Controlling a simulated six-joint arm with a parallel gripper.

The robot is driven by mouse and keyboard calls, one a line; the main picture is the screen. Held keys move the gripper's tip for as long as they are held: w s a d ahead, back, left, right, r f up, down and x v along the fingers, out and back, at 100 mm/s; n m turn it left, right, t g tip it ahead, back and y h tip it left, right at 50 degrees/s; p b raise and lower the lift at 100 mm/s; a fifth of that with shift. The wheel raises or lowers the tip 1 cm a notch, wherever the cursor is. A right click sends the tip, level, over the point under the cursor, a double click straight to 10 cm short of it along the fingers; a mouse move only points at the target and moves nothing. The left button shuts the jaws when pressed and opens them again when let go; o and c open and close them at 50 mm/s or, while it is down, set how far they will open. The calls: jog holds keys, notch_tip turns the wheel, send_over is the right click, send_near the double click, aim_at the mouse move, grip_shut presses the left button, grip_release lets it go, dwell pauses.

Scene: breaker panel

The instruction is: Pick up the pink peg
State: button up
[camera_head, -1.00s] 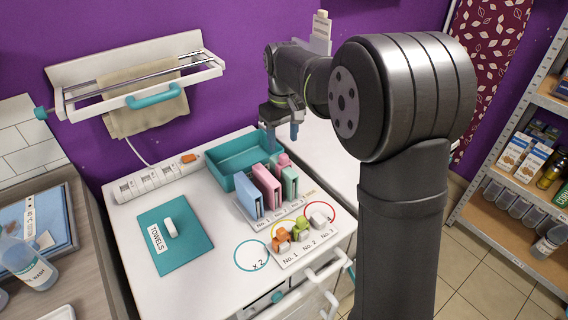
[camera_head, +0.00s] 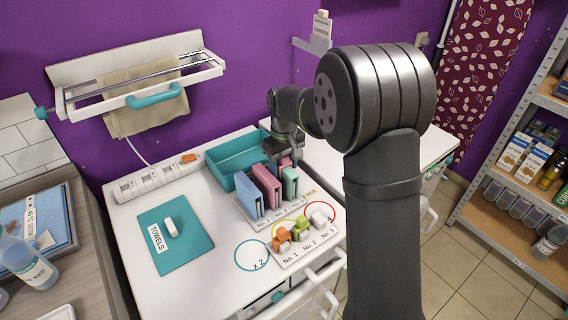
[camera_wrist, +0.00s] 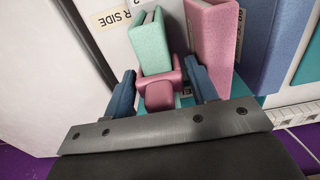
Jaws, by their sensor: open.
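The pink peg (camera_wrist: 160,94) shows in the wrist view as a blocky pink piece, close beside the end of the green binder (camera_wrist: 150,45). My gripper (camera_wrist: 163,86) is open, with one blue finger on each side of the peg. I cannot tell whether either finger touches it. In the head view only a bit of the pink peg (camera_head: 284,162) shows behind the binders. My gripper (camera_head: 290,158) is low over it there, its fingertips mostly hidden.
A pink binder (camera_wrist: 212,40) stands close beside my finger, with a blue binder (camera_wrist: 262,45) beyond. A teal tray (camera_head: 222,158) lies left of the gripper. Orange, green and white pieces sit on a numbered strip (camera_head: 308,245) in front.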

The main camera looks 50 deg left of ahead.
jog(key=shift+c, duration=0.4)
jog(key=c, duration=0.6)
jog(key=shift+c, duration=0.2)
jog(key=shift+r, duration=0.15)
jog(key=shift+r, duration=0.25)
notch_tip(320, 180, up, 4)
jog(key=shift+w+f, duration=0.1)
jog(key=shift+f, duration=0.05)
jog(key=w+d+r, duration=0.6)
jog(key=d, duration=0.3)
jog(key=shift+w+d+r, duration=0.25)
jog(key=shift+w, duration=0.1)
jog(key=shift+o, duration=0.3)
